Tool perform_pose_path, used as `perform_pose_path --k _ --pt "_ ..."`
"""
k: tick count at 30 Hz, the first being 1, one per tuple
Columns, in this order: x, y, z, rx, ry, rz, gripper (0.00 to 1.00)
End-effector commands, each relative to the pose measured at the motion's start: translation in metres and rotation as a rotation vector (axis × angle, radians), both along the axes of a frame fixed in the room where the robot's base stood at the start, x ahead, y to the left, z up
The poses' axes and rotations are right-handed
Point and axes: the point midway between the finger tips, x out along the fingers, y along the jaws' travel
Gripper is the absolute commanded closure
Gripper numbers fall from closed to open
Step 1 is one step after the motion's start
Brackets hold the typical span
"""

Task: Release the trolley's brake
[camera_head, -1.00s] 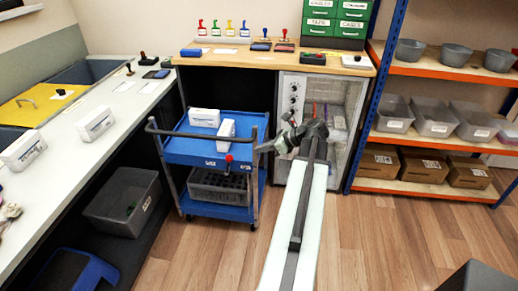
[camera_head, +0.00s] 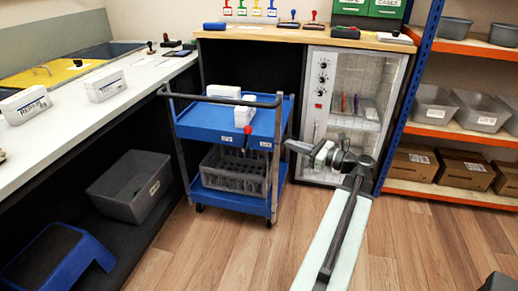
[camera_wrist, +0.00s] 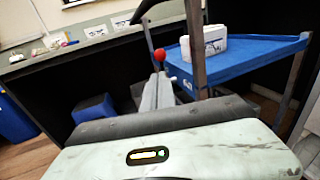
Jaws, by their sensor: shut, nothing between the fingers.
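The blue two-shelf trolley (camera_head: 205,130) stands on the floor in front of the bench, and its upper shelf shows in the wrist view (camera_wrist: 260,58). Its brake lever has a red knob (camera_head: 248,130) at the upper shelf's near edge. The red knob (camera_wrist: 159,54) is just beyond my fingertips in the wrist view, apart from them as far as I can tell. My gripper (camera_head: 291,146) is shut and empty, just right of the trolley's near right post in the head view; its fingers (camera_wrist: 160,80) point toward the knob. The lever's lower part is partly hidden.
White boxes (camera_head: 243,115) sit on the trolley's upper shelf, and a grey crate (camera_head: 232,172) on its lower one. A glass-door cabinet (camera_head: 318,95) stands behind my gripper. A grey bin (camera_head: 130,187) and blue step stool (camera_head: 55,255) lie left. Floor before the trolley is clear.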

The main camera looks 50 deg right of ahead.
Motion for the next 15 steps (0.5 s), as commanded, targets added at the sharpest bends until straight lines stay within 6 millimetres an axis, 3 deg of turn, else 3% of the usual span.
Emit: perform_pose_path --k 11,15 --pt "0.000 0.000 0.000 0.000 -0.009 -0.001 1.00" --pt "0.010 0.003 0.000 0.000 -0.009 0.002 1.00"
